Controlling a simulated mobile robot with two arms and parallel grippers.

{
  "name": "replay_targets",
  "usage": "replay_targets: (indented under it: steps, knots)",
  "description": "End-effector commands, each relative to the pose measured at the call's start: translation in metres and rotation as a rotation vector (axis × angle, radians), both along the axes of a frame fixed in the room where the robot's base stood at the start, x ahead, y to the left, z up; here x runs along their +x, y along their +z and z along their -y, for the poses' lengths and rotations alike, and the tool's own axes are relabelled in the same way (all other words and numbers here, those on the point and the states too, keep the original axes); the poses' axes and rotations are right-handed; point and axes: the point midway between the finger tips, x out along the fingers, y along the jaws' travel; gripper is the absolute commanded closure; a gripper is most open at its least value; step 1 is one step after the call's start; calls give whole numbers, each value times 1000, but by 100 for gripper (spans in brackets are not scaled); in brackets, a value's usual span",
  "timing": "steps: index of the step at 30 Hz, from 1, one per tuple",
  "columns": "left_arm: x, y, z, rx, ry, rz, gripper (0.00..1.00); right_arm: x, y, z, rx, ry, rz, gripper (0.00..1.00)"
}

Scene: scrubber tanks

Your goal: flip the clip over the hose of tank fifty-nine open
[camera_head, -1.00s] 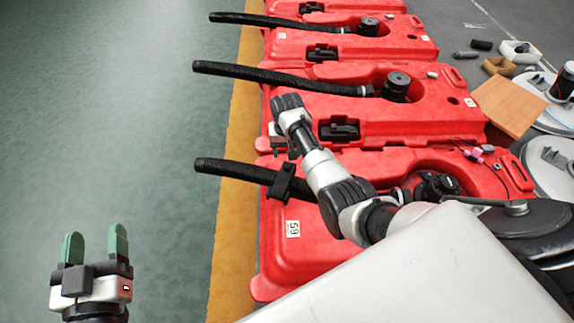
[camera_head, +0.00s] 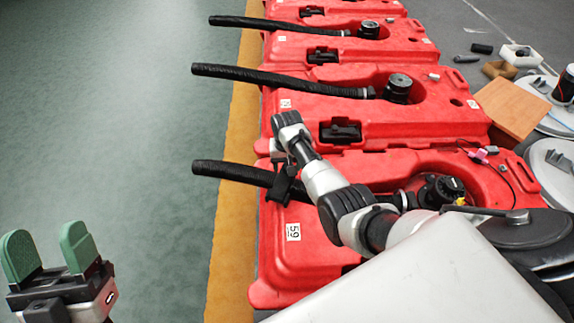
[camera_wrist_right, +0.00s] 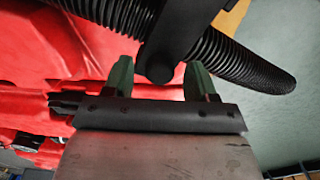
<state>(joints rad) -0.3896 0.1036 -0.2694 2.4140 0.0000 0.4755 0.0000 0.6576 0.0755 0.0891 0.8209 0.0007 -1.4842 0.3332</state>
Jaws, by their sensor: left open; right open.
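Tank fifty-nine (camera_head: 310,262) is the nearest red tank, with a white "59" label. Its black corrugated hose (camera_head: 232,171) sticks out to the left over the floor. The black clip (camera_head: 288,189) lies across the hose; it also shows large in the right wrist view (camera_wrist_right: 182,28). My right gripper (camera_wrist_right: 158,70) is open, its green fingers on either side of the clip's rounded end; I cannot tell whether they touch it. In the head view my right arm partly hides that gripper beside the clip. My left gripper (camera_head: 47,243) is open and empty over the floor.
More red tanks with black hoses (camera_head: 290,80) stand in a row beyond. A brown board (camera_head: 511,107) and small containers lie at the right. A yellow strip (camera_head: 232,225) runs along the tanks' left side. The green floor (camera_head: 110,120) left of it is clear.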

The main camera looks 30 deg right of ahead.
Motion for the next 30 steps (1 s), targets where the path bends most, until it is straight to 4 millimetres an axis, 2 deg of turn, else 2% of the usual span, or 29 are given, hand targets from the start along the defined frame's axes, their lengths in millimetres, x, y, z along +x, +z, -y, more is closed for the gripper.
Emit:
replay_targets:
  steps: [8, 19, 26, 30]
  knots:
    - [-1, 1, 0, -2, 0, 6, 40, 0, 0, 0, 0, 0, 1, 44]
    - [-1, 1, 0, -2, -1, 5, 40, 0, 0, 0, 0, 0, 0, 100]
    - [0, 1, 0, 0, -1, -3, 40, 0, 0, 0, -2, 0, 1, 100]
    - [8, -4, 0, 22, 5, -72, 40, -1, 2, 0, -9, 0, 8, 100]
